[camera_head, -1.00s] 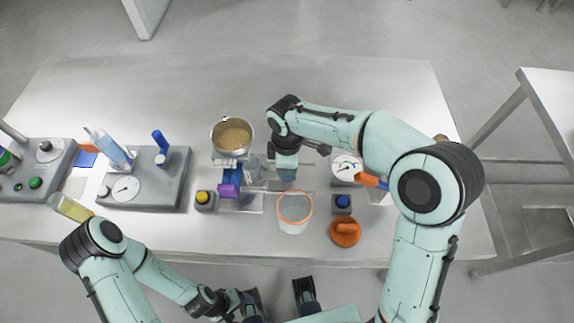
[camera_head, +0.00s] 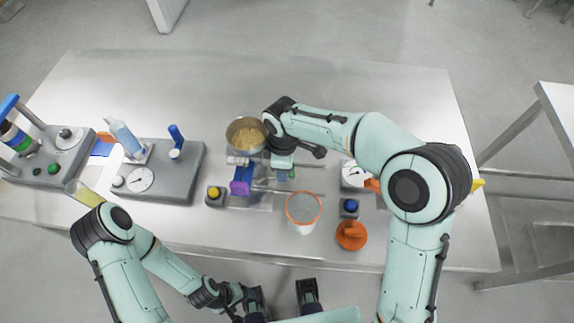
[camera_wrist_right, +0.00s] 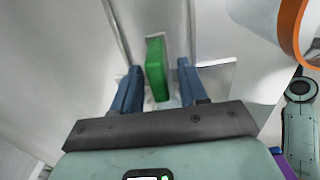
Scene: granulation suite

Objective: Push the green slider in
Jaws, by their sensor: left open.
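The green slider (camera_wrist_right: 156,70) shows in the right wrist view as an upright green block on a pale metal surface. My right gripper (camera_wrist_right: 159,75) is open, with one blue-grey finger on each side of the slider and visible gaps between. In the head view my right gripper (camera_head: 281,162) points down beside the metal bowl, and the wrist mostly hides the slider. My left gripper (camera_head: 243,297) is open and empty at the table's front edge, away from the slider.
The bowl of grain (camera_head: 246,134) stands close left of my right gripper. The table's back is clear.

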